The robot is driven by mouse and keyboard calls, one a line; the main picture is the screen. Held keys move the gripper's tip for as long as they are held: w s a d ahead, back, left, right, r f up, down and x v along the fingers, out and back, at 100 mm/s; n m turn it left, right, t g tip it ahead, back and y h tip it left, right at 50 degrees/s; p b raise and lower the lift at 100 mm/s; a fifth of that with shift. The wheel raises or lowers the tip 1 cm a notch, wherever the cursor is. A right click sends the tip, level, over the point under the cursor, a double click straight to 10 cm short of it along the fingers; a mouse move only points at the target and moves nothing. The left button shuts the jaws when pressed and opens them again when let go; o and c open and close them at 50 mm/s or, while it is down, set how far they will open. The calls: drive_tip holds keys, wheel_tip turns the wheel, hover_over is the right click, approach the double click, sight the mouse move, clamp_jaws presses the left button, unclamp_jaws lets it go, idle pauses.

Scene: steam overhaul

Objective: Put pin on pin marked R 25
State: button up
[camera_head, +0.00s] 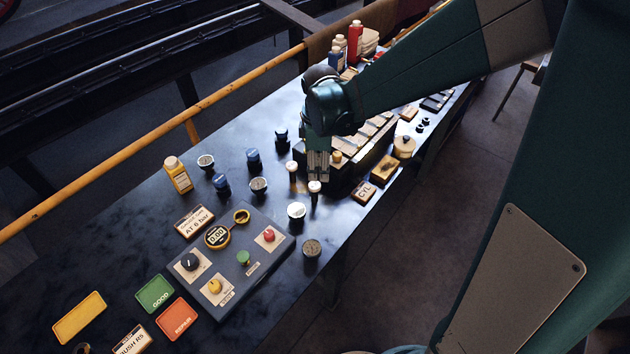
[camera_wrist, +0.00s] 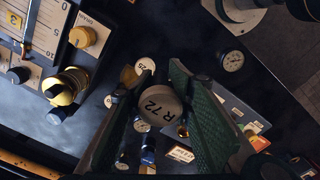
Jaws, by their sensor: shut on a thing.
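I cannot tell which of these is marked R 25. The held pin is not clear in the head view.
A control panel (camera_head: 258,262) with knobs and a gauge lies at the front left. Round gauges (camera_head: 296,211) and blue-topped fittings (camera_head: 253,158) stand around.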

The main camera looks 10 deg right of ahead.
drive_tip(key=w+r, duration=0.1)
drive_tip(key=w+a+r+p, duration=0.1)
drive_tip(key=w+r, duration=0.1)
drive_tip(key=shift+w, duration=0.25)
drive_tip(key=shift+f, duration=0.15)
hover_over(315, 185)
drive_tip(key=shift+f, duration=2.85)
drive_tip(key=shift+f, duration=0.1)
drive_tip(key=shift+f, duration=2)
drive_tip(key=shift+f, duration=0.15)
drive_tip(key=o, duration=1.3)
drive_tip(key=shift+c, duration=0.2)
